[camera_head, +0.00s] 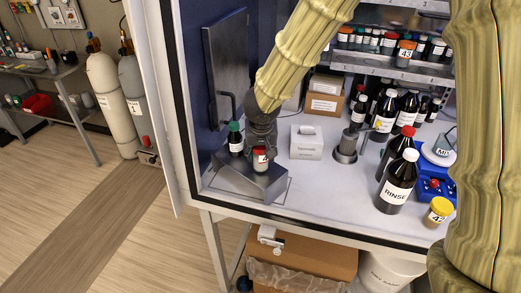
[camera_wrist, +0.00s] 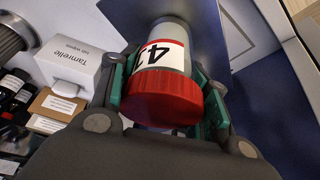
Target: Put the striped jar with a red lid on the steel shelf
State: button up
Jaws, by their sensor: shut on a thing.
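The jar (camera_wrist: 165,75) has a red lid, a grey body and a white label with a red band and large black figures, partly hidden. My gripper (camera_wrist: 165,98) is shut on it, with the green-lined fingers on either side. In the head view the jar (camera_head: 260,160) shows below my dark gripper (camera_head: 262,143), at the low steel stand (camera_head: 262,186) on the left of the cabinet floor. I cannot tell whether its base touches the stand. A steel shelf (camera_head: 385,70) with bottles and jars runs along the back right.
A green-capped bottle (camera_head: 235,139) stands just left of the jar. A white wipes box (camera_head: 306,142), cardboard boxes (camera_head: 324,95) and a steel cylinder (camera_head: 346,147) stand to the right. Several dark bottles, including the RINSE bottle (camera_head: 397,182), crowd the right. The front middle floor is clear.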

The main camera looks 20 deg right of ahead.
jog(key=shift+s+f, duration=0.1)
jog(key=shift+f, duration=0.1)
jog(key=shift+f, duration=0.15)
jog(key=o, duration=1.1)
jog(key=shift+c, duration=0.2)
jog(key=shift+r, duration=0.45)
jog(key=b+v, duration=0.1)
jog(key=v, duration=1)
jog(key=shift+r, duration=0.2)
jog(key=shift+s, duration=0.2)
